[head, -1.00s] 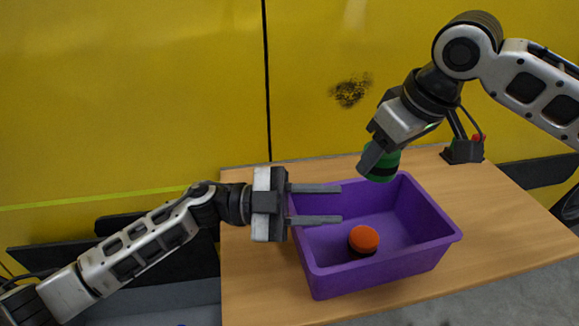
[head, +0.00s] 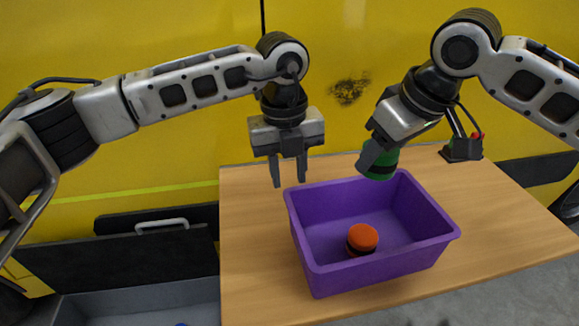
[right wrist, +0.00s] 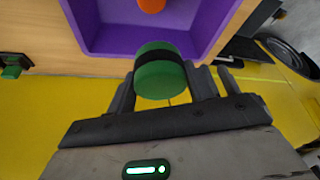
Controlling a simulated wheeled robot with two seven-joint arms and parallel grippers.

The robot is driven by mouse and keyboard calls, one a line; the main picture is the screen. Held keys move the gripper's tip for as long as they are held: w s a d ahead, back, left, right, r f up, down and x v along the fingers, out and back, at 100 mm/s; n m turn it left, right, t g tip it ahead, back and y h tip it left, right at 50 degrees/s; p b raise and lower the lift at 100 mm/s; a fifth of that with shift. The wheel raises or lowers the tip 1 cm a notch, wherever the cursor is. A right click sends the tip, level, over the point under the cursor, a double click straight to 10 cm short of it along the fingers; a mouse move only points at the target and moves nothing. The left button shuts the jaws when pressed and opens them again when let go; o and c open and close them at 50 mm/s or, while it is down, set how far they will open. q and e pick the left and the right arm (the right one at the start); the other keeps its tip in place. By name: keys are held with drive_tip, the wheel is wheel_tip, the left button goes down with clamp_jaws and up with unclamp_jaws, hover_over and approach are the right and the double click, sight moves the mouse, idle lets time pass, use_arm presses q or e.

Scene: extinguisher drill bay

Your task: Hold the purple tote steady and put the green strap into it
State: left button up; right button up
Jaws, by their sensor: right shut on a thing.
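The purple tote (head: 385,268) stands on the wooden table. The green strap (head: 380,163), a rolled cylinder with a black band, is between the fingers of my right gripper (head: 369,154), above the tote's back rim. In the right wrist view the green strap (right wrist: 160,80) sits between both fingers, with the purple tote (right wrist: 103,50) beyond it. My left gripper (head: 289,184) points down with its fingers apart and empty, just by the tote's back left corner. I cannot tell whether it touches the rim.
An orange roll with a black band (head: 362,237) lies inside the tote. A small dark device with a red button (head: 462,147) stands at the table's back right. The wooden table (head: 250,240) is bare left of the tote. A yellow wall (head: 130,60) is behind.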

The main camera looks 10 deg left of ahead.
sight(292, 230)
use_arm(q)
drive_tip(key=f, duration=1.1)
drive_tip(key=shift+w+d, duration=0.1)
drive_tip(key=shift+d, duration=0.2)
clamp_jaws()
